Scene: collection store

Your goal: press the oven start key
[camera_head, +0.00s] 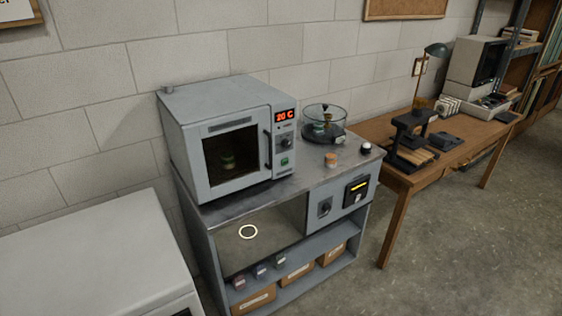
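The oven (228,138) is a grey box with a dark window, standing on the left of a metal-topped bench. Its door looks closed, and a small object shows dimly behind the glass. A red display (285,115) on its right panel reads "20 C", with a dark knob below it. A green key (284,161) sits low on the same panel; its lettering is too small to read, so I cannot tell if it is the start key. Neither of my grippers shows in the head view.
A glass vessel (323,124) with items inside, a small orange-topped jar (331,159) and a dark-based white knob (366,148) stand on the bench top. A wooden desk (398,190) is to the right. A pale cabinet (95,262) is at front left. The floor at right is clear.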

